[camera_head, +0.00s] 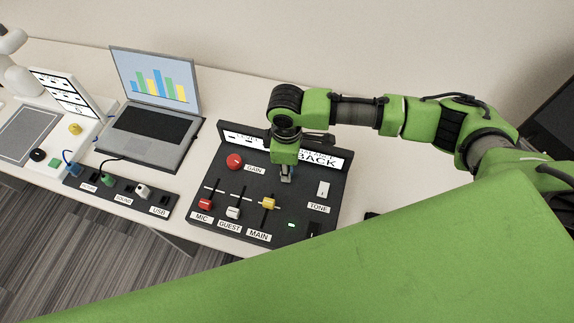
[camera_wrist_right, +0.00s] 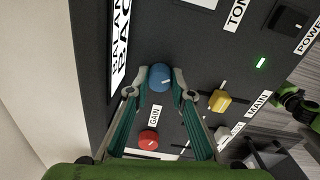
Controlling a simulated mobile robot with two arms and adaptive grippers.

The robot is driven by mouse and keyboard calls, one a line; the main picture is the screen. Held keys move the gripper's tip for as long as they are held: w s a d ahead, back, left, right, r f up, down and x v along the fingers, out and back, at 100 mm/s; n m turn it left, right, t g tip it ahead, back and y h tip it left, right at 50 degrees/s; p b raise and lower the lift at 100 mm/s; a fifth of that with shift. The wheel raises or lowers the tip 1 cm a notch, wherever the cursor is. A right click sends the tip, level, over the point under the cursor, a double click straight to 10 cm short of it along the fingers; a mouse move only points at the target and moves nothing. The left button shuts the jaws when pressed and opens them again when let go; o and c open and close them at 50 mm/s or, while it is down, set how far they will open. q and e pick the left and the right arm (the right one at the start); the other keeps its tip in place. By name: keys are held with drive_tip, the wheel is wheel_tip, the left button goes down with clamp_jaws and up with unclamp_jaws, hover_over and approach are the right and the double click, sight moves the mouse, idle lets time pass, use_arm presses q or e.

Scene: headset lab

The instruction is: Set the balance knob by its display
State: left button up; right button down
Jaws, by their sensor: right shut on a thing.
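The balance knob (camera_wrist_right: 160,77) is a round blue knob on the dark console (camera_head: 223,154), with a pale pointer line on it. My right gripper (camera_wrist_right: 158,80) has one finger on each side of the knob and is shut on it. In the head view the right gripper (camera_head: 286,178) comes down over the console and hides the knob. The white display (camera_head: 320,158) on the console's raised back edge reads "BACK" in large letters. Part of the display shows in the wrist view (camera_wrist_right: 121,45).
The red GAIN knob (camera_head: 234,161) sits left of my gripper. A green light (camera_head: 291,225) is lit. A laptop (camera_head: 151,108) stands left.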

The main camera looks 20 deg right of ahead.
drive_tip(key=n+p, duration=0.2)
drive_tip(key=n, duration=0.1)
drive_tip(key=shift+r+p, duration=0.2)
drive_tip(key=shift+p, duration=0.15)
drive_tip(key=n+p, duration=0.2)
drive_tip(key=n, duration=0.1)
drive_tip(key=shift+n, duration=0.3)
drive_tip(key=n+p, duration=0.1)
drive_tip(key=n, duration=0.2)
drive_tip(key=shift+f+n, duration=0.1)
drive_tip(key=shift+n, duration=0.2)
drive_tip(key=shift+f+n+y+p, duration=0.1)
drive_tip(key=shift+n+y+p, duration=0.3)
drive_tip(key=shift+n, duration=1.4)
drive_tip(key=c, duration=1.8)
unclamp_jaws()
